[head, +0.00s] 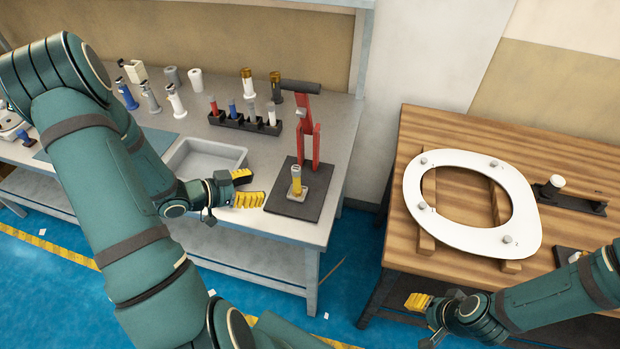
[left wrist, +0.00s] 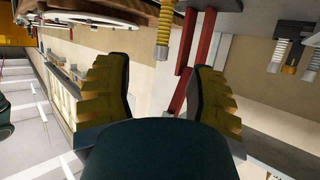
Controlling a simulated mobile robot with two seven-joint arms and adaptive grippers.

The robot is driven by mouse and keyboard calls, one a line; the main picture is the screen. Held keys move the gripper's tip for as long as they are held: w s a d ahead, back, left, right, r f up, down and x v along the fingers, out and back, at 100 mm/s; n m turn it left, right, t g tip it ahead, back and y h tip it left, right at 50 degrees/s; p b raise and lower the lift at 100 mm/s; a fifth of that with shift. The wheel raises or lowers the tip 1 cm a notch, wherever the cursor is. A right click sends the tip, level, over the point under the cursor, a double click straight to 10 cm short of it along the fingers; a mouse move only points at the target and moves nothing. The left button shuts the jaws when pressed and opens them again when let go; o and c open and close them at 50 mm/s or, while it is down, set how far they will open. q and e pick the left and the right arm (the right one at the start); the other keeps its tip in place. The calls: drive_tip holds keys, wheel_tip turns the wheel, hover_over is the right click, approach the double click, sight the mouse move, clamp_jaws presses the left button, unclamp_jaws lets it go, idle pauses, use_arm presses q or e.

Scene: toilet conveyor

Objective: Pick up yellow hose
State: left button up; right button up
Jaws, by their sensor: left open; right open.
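The yellow hose (head: 297,180) stands upright in a small light fixture on the dark base plate of a red press, near the front edge of the grey bench. In the left wrist view the ribbed yellow hose (left wrist: 164,32) shows at the top, between and beyond the two fingers. My left gripper (head: 247,188) is open and empty just left of the hose, its yellow-padded fingers facing it without touching. The open fingers also show in the left wrist view (left wrist: 160,92). My right gripper (head: 424,318) is open at the front of the wooden table, away from the hose.
The red press (head: 305,130) rises behind the hose, its dark lever above. A grey tray (head: 205,158) lies left of the press. A black rack (head: 245,123) with several coloured parts stands behind. A white toilet seat (head: 472,154) lies on the wooden table (head: 580,160).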

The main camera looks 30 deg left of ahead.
use_arm(q)
approach(296, 178)
drive_tip(key=w+d+f, duration=0.2)
drive_tip(key=w+f, duration=0.1)
drive_tip(key=shift+w+f+b, duration=0.25)
drive_tip(key=shift+b, duration=0.05)
drive_tip(key=shift+w+a+r+x, duration=0.1)
drive_tip(key=shift+x, duration=0.9)
drive_tip(key=shift+w+a+r+x, duration=0.1)
drive_tip(key=shift+x, duration=0.9)
drive_tip(key=shift+w+a+r+x, duration=0.1)
drive_tip(key=shift+x, duration=0.9)
clamp_jaws()
